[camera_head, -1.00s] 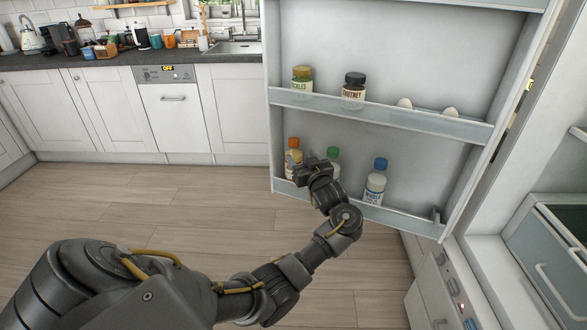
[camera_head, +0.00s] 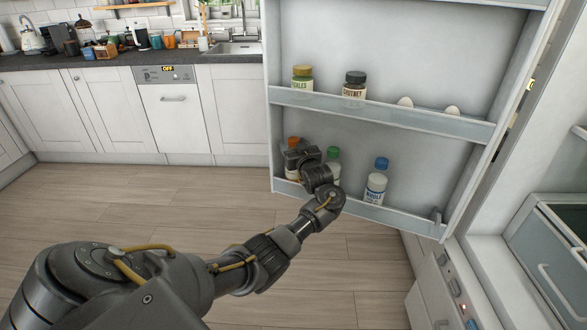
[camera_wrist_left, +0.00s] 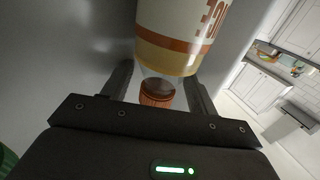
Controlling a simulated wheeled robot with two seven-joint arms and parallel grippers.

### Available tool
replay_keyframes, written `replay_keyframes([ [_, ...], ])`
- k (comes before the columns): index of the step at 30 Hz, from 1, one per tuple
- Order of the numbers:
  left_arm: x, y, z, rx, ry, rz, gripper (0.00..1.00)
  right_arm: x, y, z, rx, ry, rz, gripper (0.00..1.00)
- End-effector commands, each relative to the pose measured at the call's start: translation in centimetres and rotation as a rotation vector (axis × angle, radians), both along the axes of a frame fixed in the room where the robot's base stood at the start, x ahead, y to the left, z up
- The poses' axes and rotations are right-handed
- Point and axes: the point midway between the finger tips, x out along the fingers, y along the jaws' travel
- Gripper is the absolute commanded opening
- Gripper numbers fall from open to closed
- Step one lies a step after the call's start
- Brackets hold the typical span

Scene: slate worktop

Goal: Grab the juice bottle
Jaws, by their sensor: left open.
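The juice bottle stands in the lower rack of the open fridge door. Its orange cap (camera_head: 293,142) shows above my left gripper (camera_head: 294,162), which hides much of the body. In the left wrist view the juice bottle (camera_wrist_left: 178,45) appears upside down, with a white and orange label and an orange-brown cap. My left gripper's fingers (camera_wrist_left: 160,82) are open, one on each side of the bottle's neck area. I cannot tell whether either finger touches it. My right gripper is not in view.
A green-capped bottle (camera_head: 333,155) is just right of my gripper, partly hidden by it. A blue-capped bottle (camera_head: 376,185) stands further right. The rack's front rail (camera_head: 405,221) runs below. Jars and eggs sit on the shelf above.

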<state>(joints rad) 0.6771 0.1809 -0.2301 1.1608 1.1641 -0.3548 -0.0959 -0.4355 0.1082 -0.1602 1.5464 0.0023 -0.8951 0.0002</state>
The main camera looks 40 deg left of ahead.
Motion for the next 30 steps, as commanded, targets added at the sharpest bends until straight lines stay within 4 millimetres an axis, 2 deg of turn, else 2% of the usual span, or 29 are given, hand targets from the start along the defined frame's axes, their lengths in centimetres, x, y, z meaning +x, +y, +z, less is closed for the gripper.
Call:
replay_keyframes([
  [3, -0.01, -0.03, 0.01, 0.000, 0.000, 0.000, 0.59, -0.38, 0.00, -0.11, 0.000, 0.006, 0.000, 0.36],
  [17, -0.04, -0.03, -0.01, 0.000, 0.000, 0.000, 0.00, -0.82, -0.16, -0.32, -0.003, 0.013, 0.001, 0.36],
  [30, -0.05, -0.03, 0.19, 0.001, -0.003, 0.001, 0.00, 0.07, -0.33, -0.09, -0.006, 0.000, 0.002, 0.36],
])
